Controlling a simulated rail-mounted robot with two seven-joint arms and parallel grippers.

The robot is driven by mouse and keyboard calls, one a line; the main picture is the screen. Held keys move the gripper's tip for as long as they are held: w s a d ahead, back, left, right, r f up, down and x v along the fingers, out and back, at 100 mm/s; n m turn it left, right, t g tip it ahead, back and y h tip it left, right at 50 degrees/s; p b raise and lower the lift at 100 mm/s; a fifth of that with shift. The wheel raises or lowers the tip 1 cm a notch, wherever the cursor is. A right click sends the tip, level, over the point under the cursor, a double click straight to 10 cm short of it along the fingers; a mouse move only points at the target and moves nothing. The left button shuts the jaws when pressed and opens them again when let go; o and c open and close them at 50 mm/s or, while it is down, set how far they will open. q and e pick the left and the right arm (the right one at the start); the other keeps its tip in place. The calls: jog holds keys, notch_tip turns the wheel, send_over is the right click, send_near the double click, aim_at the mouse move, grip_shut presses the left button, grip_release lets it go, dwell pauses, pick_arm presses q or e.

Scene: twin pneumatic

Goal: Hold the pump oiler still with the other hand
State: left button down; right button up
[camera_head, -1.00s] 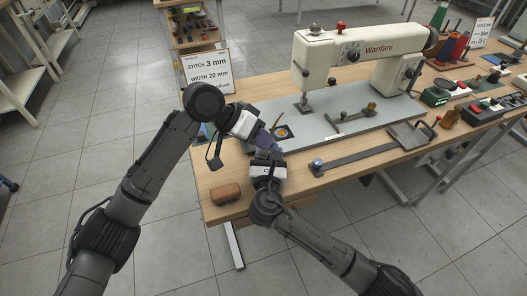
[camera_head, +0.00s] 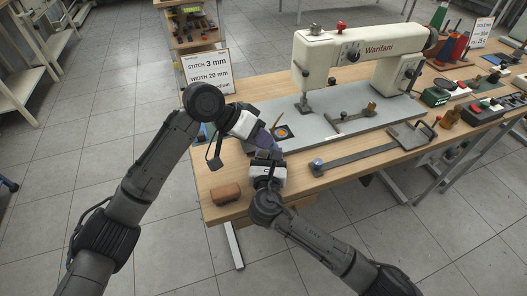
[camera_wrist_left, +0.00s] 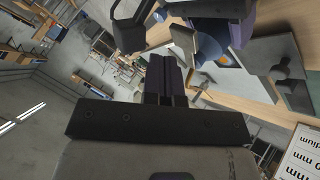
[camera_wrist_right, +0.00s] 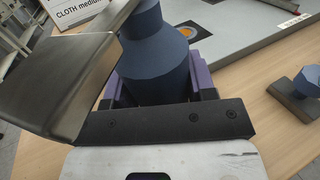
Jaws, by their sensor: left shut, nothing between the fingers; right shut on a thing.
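The pump oiler (camera_wrist_right: 155,60) is a dark blue can with a narrowing top. It stands between the purple fingers of my right gripper (camera_wrist_right: 155,88), which is shut on it. In the left wrist view a rounded blue part (camera_wrist_left: 209,46), seemingly the oiler, shows beyond my left fingers. My left gripper (camera_wrist_left: 166,75) is shut and empty, its purple fingers together. In the head view my left gripper (camera_head: 266,138) is just above and behind my right gripper (camera_head: 267,157), close to the oiler. The arms mostly hide the oiler there; I cannot tell whether the left fingers touch it.
A white sewing machine (camera_head: 345,47) stands on a grey plate (camera_head: 310,133) on the wooden table (camera_head: 222,178). A brown block (camera_head: 226,194) lies near the front left edge. A long dark bar (camera_head: 350,158) lies right of my grippers. A sign (camera_head: 207,72) stands behind.

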aim_at(262, 151)
pick_arm(q)
jog(key=shift+f, duration=0.1)
dwell(0.6)
jog(key=shift+f, duration=0.35)
jog(key=shift+f, duration=1.1)
pick_arm(e)
jog(key=shift+r, duration=0.1)
dwell(1.0)
pick_arm(q)
jog(key=shift+r, duration=0.1)
dwell(0.3)
jog(key=shift+r, duration=1.45)
jog(key=shift+r, duration=0.1)
jog(key=shift+r, duration=2.4)
